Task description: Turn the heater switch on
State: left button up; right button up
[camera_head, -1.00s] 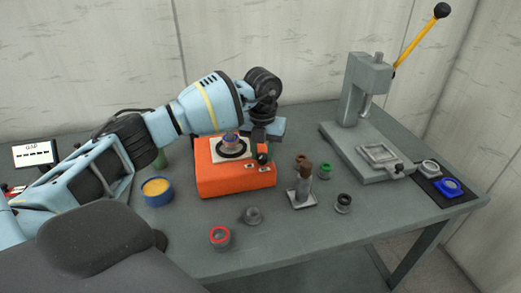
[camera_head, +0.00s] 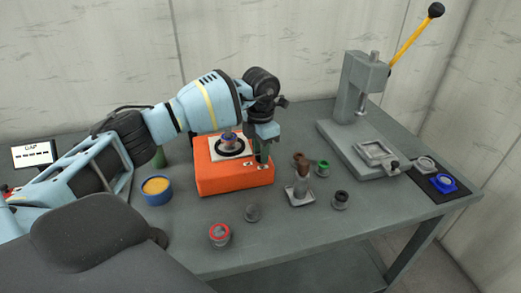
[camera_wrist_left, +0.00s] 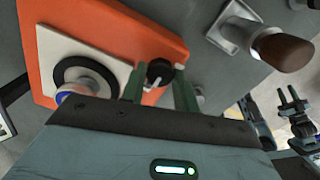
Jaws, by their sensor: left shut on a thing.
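The heater is an orange box (camera_head: 215,183) with a white top plate (camera_wrist_left: 50,55), in the left half of the table. A black ring (camera_head: 229,148) and a small part (camera_head: 229,138) sit on the plate. The switch is a small black knob (camera_wrist_left: 159,70) with a white pointer, near the box's corner in the left wrist view. My left gripper (camera_head: 260,158) points down at the box's right front. In the left wrist view its green fingers are closed around the knob. In the head view the fingers largely hide the switch.
A jack with a brown top (camera_head: 301,178) stands just right of the heater. Several small round parts, such as a red-ringed one (camera_head: 219,235), stand in front. A blue tub (camera_head: 158,190) is at the left. A lever press (camera_head: 360,90) stands at the right.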

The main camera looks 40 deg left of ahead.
pick_arm(q)
jog(key=shift+m, duration=0.4)
jog(key=o, duration=1)
jog(key=shift+r, duration=0.1)
notch_tip(320, 180, up, 7)
jog(key=shift+f, duration=0.15)
jog(key=shift+r, duration=0.45)
